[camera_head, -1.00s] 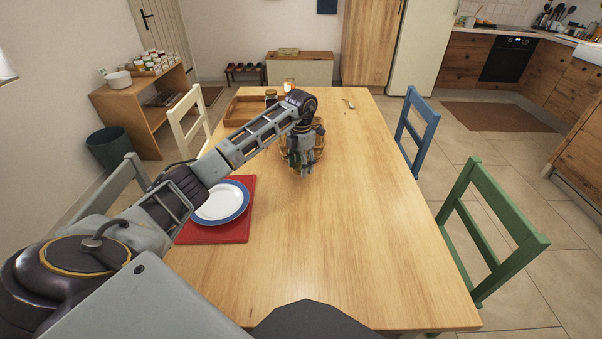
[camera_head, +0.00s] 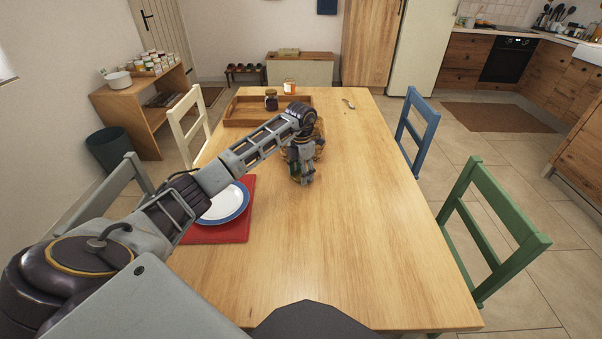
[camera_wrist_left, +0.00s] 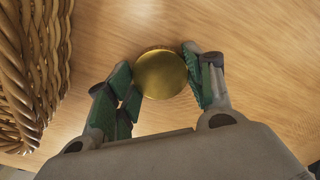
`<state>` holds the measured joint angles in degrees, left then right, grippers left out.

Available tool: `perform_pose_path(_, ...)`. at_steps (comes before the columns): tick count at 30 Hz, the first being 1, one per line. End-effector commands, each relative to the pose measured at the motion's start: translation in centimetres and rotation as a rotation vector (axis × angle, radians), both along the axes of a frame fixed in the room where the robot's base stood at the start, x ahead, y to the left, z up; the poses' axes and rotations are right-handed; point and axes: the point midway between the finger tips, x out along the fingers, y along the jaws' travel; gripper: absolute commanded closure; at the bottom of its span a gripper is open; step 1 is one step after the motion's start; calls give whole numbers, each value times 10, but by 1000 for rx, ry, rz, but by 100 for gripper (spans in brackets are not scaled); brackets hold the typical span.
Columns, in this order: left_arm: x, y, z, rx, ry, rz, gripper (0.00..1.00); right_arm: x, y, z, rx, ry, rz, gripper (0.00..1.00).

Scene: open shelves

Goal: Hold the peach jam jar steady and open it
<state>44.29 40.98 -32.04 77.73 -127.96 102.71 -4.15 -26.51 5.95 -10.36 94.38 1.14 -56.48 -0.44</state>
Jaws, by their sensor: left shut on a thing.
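My left gripper (camera_head: 301,181) is over the table just in front of a wicker basket. In the left wrist view its fingers (camera_wrist_left: 165,84) are closed on both sides of a jar with a round gold lid (camera_wrist_left: 160,74). The lid faces the camera; the jar's body and label are hidden, so I cannot tell its contents or whether it touches the table. A small jar with an orange and white look (camera_head: 289,86) stands at the table's far end. A dark jar (camera_head: 271,103) stands at the wooden tray. My right gripper is not in view.
The wicker basket (camera_wrist_left: 36,75) is close beside my left gripper. The wooden tray (camera_head: 240,112) lies at the far left of the table (camera_head: 370,230). A blue-rimmed plate (camera_head: 224,205) sits on a red mat (camera_head: 215,233).

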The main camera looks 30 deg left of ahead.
Motion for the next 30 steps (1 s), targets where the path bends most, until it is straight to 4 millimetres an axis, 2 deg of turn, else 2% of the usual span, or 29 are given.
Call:
perform_pose_path(9, 0, 0, -2, 1, 0, 0, 76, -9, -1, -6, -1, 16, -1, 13)
perform_pose_path(10, 0, 0, -2, 1, 0, 0, 45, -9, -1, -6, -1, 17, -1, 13)
perform_pose_path(15, 0, 0, -2, 0, 0, 0, 26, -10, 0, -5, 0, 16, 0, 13)
perform_pose_path(30, 0, 0, 4, 1, 0, 0, 26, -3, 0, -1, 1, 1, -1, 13)
